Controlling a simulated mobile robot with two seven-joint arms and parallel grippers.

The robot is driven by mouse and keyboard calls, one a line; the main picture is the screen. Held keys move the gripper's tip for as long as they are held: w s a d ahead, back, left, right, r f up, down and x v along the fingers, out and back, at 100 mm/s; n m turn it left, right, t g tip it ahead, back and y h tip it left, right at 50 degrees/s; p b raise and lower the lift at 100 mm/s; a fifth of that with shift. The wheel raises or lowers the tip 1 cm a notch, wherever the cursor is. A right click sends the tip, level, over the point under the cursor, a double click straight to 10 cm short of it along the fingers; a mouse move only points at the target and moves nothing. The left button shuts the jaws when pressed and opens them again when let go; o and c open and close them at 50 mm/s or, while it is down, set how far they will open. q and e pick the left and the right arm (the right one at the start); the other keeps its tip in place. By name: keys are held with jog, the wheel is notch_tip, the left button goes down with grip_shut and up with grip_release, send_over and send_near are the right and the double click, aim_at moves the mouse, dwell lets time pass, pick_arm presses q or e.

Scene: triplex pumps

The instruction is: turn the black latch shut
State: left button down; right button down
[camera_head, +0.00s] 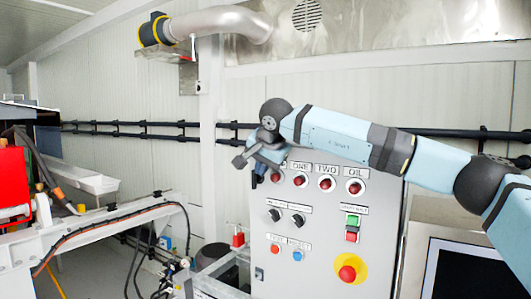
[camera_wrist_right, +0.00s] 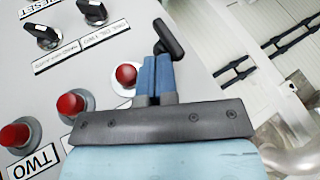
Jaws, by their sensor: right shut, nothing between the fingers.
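The black latch (camera_wrist_right: 168,38) shows in the right wrist view as a short bar on a stem at the grey cabinet's edge. In the head view the latch (camera_head: 256,181) is a small dark shape at the cabinet's upper left edge, partly hidden by my gripper. My right gripper (camera_wrist_right: 154,62) is shut and empty, its two blue fingers side by side. Their tips overlap the latch's stem in the wrist view; I cannot tell whether they touch it. In the head view my right gripper (camera_head: 258,160) is at the cabinet's top left corner. My left gripper is out of view.
The grey control cabinet (camera_head: 317,262) carries red lamps, black selector knobs (camera_head: 298,220) and a red emergency button (camera_head: 347,273). A second dark latch (camera_head: 259,273) is lower on its left edge. Black pipes (camera_head: 145,130) run along the wall behind.

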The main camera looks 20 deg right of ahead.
jog(key=shift+w+f, duration=0.25)
jog(key=shift+f, duration=0.15)
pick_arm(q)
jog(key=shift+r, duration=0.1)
